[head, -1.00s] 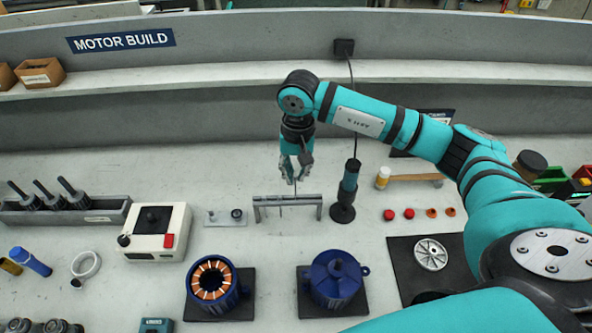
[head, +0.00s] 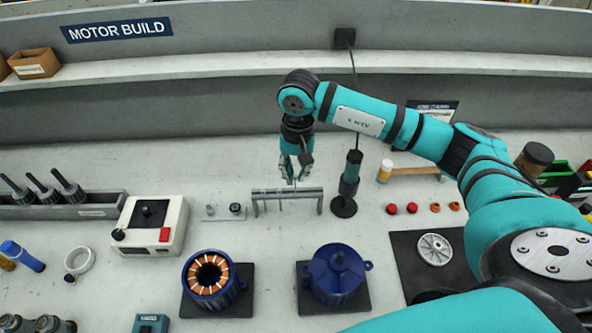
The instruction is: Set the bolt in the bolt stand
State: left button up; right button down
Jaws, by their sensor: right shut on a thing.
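My right gripper (head: 294,180) points down, its fingertips at the top bar of a grey bridge-shaped stand (head: 260,194), which looks like the bolt stand. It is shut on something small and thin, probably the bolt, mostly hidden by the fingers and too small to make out. Thin dark pieces show below the stand's bar; I cannot tell whether one is the held bolt. I cannot tell whether the fingers touch the bar. My left gripper is out of view.
A small plate with two studs (head: 222,213) lies left of the stand. A dark teal tool on a round base (head: 349,182) stands close on its right. A copper-wound stator (head: 209,276) and a blue motor housing (head: 338,273) sit in front.

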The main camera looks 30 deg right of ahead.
jog(key=shift+f+b, duration=2.3)
jog(key=shift+f, duration=0.3)
jog(key=shift+r, duration=0.1)
jog(key=c, duration=1)
grip_release()
jog(key=shift+c, duration=0.2)
jog(key=shift+r+p, duration=1.2)
jog(key=shift+r, duration=1.8)
